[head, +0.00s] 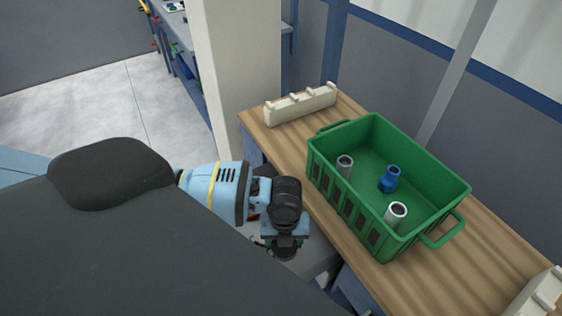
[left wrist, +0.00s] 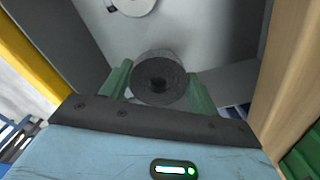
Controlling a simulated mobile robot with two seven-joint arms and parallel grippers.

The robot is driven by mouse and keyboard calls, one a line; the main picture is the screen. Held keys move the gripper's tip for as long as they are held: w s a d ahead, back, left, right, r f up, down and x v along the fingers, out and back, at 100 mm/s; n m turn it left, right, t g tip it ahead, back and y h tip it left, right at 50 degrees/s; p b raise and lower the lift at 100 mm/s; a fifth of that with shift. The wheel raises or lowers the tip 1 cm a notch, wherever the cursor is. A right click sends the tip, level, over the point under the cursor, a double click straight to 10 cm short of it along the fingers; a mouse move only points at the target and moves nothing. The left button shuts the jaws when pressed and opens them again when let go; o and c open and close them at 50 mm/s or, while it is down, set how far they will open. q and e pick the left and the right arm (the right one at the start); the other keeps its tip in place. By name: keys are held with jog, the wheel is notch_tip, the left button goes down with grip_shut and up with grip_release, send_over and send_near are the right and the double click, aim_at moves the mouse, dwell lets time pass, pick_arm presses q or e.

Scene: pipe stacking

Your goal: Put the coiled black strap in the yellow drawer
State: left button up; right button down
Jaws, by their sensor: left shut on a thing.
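In the head view my left gripper (head: 283,246) is low beside the front of the wooden bench, and the strap cannot be made out there. A yellow edge (left wrist: 30,62) runs along the left of the wrist view beside a grey recess; it may be the yellow drawer's side. My right gripper is not in view.
A green crate (head: 420,165) with grey pipes and a blue piece inside stands on the wooden bench (head: 420,285). A cream rack (head: 300,104) stands at the bench's far end. The wooden edge (left wrist: 285,75) is close on the right in the wrist view.

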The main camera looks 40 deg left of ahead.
aim_at(284, 250)
pick_arm(q)
notch_tip(284, 250, down, 5)
jog(key=shift+s+f, duration=0.1)
jog(key=shift+f, duration=0.05)
jog(key=shift+f+b, duration=0.35)
jog(key=shift+f, duration=1.65)
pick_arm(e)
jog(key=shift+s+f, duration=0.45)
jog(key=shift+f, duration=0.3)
pick_arm(q)
jog(key=shift+f, duration=0.15)
jog(key=o, duration=1)
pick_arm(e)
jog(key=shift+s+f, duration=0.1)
